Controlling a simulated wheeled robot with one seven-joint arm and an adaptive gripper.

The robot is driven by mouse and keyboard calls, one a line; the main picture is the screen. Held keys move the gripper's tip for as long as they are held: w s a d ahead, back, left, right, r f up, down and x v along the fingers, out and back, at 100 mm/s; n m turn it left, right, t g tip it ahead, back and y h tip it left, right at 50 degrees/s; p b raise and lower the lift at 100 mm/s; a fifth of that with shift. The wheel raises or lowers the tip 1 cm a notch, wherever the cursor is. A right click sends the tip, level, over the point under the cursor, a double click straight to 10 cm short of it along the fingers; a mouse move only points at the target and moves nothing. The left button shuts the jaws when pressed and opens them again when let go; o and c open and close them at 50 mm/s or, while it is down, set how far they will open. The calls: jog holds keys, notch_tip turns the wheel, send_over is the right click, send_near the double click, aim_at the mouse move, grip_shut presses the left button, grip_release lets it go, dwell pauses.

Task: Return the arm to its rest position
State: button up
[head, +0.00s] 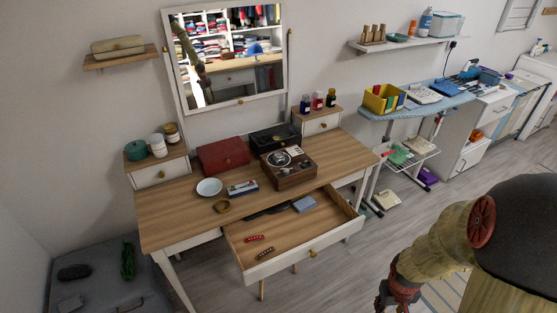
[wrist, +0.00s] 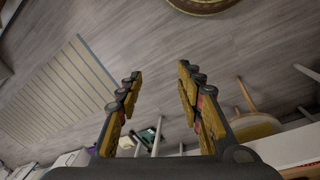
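My gripper (wrist: 158,88) is open in the wrist view, its two yellow and dark fingers apart with only bare floor seen between the tips. Nothing is held. In the head view my arm is at the lower right, bent downward, and the fingertips are cut off by the bottom edge. The arm is to the right of the dressing table (head: 160,215) and apart from it.
The table's drawer (head: 290,228) is pulled open toward me. A blue ironing board (head: 450,100) and white cabinet (head: 470,150) stand at the back right. In the wrist view, a chair (wrist: 250,125) is at the right and a slatted mat (wrist: 60,95) at the left. Grey floor (head: 350,265) lies between.

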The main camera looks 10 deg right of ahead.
jog(key=a+r+t, duration=0.1)
jog(key=a+r, duration=0.5)
jog(key=r, duration=0.5)
jog(key=a+r+n+t+y, duration=0.1)
jog(key=a+r+t, duration=0.1)
jog(key=a+r, duration=0.5)
jog(key=a+r+n+t, duration=0.1)
jog(key=a+r, duration=0.6)
jog(key=r, duration=0.7)
jog(key=shift+w+r+t+y, duration=0.3)
jog(key=shift+w+r+t, duration=0.05)
jog(key=shift+t, duration=0.35)
